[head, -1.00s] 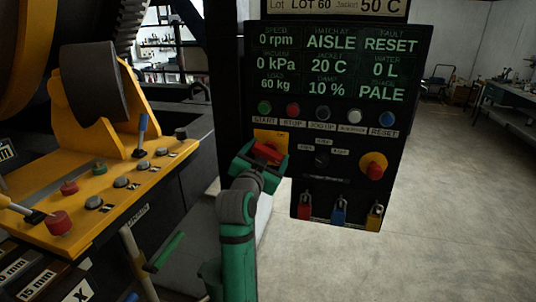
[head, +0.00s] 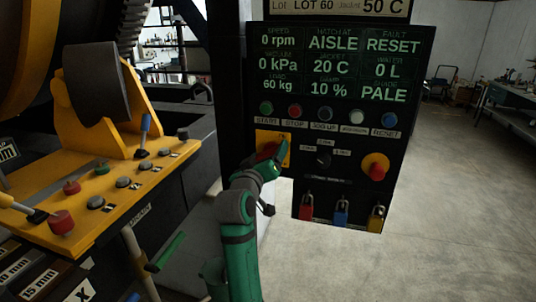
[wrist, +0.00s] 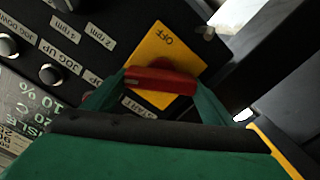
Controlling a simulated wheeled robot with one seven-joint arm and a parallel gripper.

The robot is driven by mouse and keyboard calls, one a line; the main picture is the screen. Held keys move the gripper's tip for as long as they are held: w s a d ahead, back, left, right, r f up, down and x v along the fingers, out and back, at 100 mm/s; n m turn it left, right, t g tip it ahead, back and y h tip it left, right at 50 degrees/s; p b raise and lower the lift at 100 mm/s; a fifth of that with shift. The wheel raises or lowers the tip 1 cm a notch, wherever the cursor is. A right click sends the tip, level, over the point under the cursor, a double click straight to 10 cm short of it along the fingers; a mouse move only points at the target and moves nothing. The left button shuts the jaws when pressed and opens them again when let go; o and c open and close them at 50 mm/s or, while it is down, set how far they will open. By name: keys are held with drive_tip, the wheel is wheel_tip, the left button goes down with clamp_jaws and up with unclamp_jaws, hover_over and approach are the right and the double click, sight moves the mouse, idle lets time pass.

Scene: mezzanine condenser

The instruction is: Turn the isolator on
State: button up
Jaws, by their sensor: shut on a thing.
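The isolator is a red handle (head: 267,152) on a yellow square plate (head: 261,136), low on the left of the black control panel (head: 345,180). In the wrist view the red handle (wrist: 160,80) lies across the picture, between my fingers. It stands at a slant to the edges of the yellow plate (wrist: 160,42), where an OFF label (wrist: 167,38) shows. My gripper hides part of the handle and plate in the head view.
A row of buttons (head: 328,114) and a small black selector (head: 324,158) are close by. A red emergency stop (head: 376,169) and several padlocks (head: 341,214) sit to the right. A yellow console (head: 120,180) stands at the left. The floor (head: 430,240) at right is clear.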

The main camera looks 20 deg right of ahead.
drive_tip(key=shift+f+n, duration=0.1)
drive_tip(key=shift+n, duration=1.2)
drive_tip(key=shift+a, duration=0.1)
drive_tip(key=o, duration=1)
drive_tip(key=shift+o, duration=0.2)
drive_tip(key=v, duration=1)
drive_tip(key=shift+s+a, duration=0.25)
drive_tip(key=shift+s, duration=0.1)
